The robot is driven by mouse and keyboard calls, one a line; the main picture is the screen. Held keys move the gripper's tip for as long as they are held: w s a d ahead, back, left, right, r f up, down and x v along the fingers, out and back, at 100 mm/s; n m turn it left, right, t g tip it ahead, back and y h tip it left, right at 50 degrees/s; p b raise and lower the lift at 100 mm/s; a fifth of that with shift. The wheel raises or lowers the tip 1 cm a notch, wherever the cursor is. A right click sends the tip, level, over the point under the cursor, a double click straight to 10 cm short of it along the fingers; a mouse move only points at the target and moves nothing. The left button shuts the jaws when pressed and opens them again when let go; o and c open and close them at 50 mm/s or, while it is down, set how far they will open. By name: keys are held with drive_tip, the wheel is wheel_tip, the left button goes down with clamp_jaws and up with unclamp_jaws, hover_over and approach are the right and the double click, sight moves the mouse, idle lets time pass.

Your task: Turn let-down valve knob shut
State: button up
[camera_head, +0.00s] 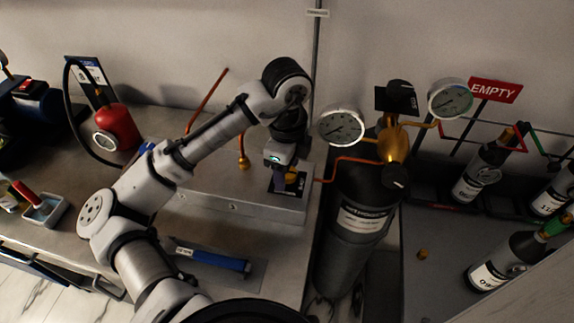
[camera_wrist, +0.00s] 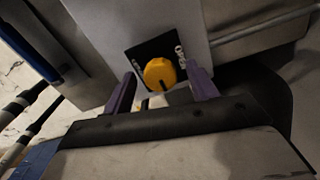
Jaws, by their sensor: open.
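The valve knob (camera_wrist: 160,74) is a round yellow knob on a black plate (camera_wrist: 148,50) with white lettering, seen in the wrist view. My gripper (camera_wrist: 162,90) is open, with one purple finger on each side of the knob's near edge. In the head view my gripper (camera_head: 290,180) is over the black plate at the right end of a grey box (camera_head: 235,200); there the knob is mostly hidden by my gripper.
A dark cylinder (camera_head: 350,225) with two gauges (camera_head: 342,126) (camera_head: 450,100) stands close right of the box. A copper pipe (camera_head: 340,163) runs between them. A blue-handled tool (camera_head: 210,258) lies in front. Labelled bottles (camera_head: 482,172) stand at the right beneath a red EMPTY sign (camera_head: 495,90).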

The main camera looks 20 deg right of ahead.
wheel_tip(320, 180, up, 14)
drive_tip(key=shift+b, duration=0.45)
drive_tip(key=shift+f, duration=0.15)
idle(0.4)
